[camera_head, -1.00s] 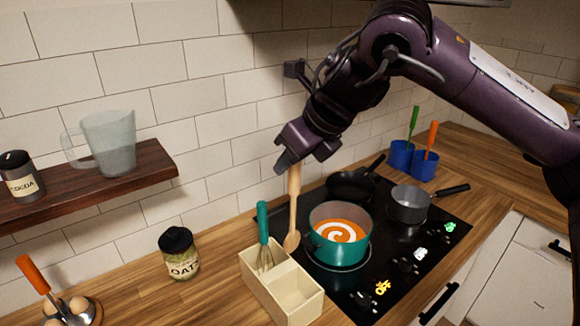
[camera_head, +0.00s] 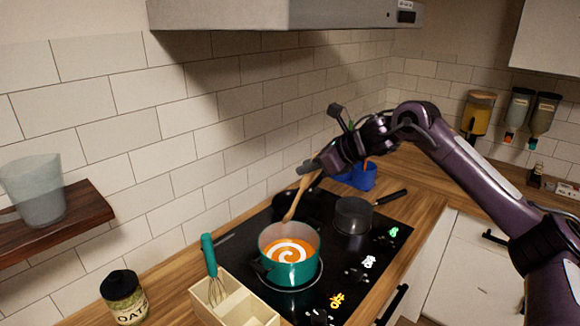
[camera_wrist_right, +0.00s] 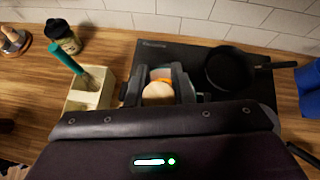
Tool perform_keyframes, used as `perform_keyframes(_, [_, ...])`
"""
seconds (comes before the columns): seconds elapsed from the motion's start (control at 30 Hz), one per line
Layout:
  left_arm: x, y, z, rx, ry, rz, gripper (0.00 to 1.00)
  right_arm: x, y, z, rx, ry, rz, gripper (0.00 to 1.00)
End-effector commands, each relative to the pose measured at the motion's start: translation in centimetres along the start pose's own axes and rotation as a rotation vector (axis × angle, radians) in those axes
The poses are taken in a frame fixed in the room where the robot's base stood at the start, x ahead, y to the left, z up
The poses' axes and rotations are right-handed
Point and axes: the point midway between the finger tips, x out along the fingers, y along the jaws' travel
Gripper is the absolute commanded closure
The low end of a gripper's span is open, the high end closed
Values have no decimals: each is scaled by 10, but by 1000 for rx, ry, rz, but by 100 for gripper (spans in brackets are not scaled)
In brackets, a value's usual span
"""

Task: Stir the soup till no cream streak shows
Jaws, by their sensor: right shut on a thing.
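The teal pot (camera_head: 289,272) stands on the black cooktop. Its orange soup (camera_head: 300,244) shows a bold white cream spiral (camera_head: 280,250). My right gripper (camera_head: 314,168) is shut on the wooden spoon (camera_head: 300,195) and holds it tilted, bowl end down. In the head view the spoon's bowl appears just above the pot's back rim; I cannot tell whether it is over the soup or behind the pot. In the right wrist view the spoon's handle end (camera_wrist_right: 158,92) sits between the fingers and hides most of the pot. My left gripper is not in view.
A wooden utensil box (camera_head: 245,312) with a teal-handled whisk (camera_head: 212,270) stands left of the pot. A grey saucepan (camera_head: 353,216) is to the right, and a dark frying pan (camera_wrist_right: 230,68) is behind. An oats jar (camera_head: 123,298) stands at the left. A range hood (camera_head: 285,14) hangs above.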

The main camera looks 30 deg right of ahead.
Motion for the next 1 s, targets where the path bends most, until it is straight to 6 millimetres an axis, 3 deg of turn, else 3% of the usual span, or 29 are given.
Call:
perform_keyframes(0.27, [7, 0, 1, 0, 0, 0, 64, 3, -5, -9, 3, -7, -6, 100])
perform_keyframes(1.0, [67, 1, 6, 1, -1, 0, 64, 42, 1, -66, 5, -5, -5, 100])
